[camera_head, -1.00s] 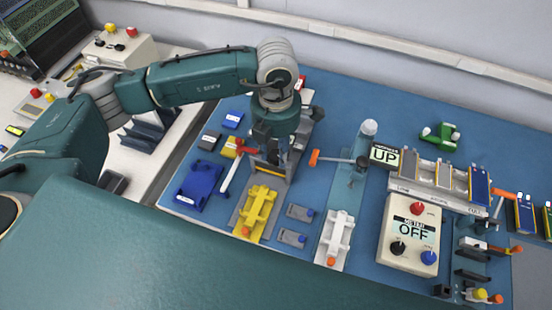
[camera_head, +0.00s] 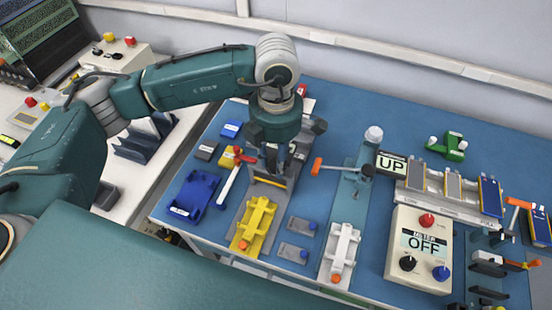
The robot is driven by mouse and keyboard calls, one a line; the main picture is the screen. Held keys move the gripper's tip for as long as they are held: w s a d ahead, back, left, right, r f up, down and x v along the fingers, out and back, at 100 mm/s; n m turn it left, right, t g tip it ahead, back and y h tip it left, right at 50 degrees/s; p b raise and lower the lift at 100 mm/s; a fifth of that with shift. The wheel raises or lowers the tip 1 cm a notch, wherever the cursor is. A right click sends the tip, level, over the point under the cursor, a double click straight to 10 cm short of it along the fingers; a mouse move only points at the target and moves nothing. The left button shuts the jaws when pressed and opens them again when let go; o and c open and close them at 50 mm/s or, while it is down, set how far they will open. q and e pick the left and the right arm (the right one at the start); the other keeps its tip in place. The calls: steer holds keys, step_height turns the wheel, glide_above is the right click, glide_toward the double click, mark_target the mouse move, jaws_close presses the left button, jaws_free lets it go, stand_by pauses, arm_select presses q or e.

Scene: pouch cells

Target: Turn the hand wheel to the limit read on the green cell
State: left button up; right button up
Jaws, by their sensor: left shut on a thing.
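My left gripper (camera_head: 272,158) points down over a grey fixture (camera_head: 265,192) with a yellow stripe, left of the middle of the table. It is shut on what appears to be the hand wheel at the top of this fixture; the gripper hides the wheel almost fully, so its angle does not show. My right gripper is not in view.
Yellow (camera_head: 254,226) and white (camera_head: 341,252) cradles lie in front. An orange-handled lever (camera_head: 335,167) and the UP sign (camera_head: 392,163) are to the right. The meter box (camera_head: 420,250) reads OFF.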

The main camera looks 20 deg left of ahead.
arm_select(q)
steer(key=o, duration=1.1)
steer(key=shift+o, duration=0.2)
step_height(320, 180, up, 12)
steer(key=shift+r, duration=0.1)
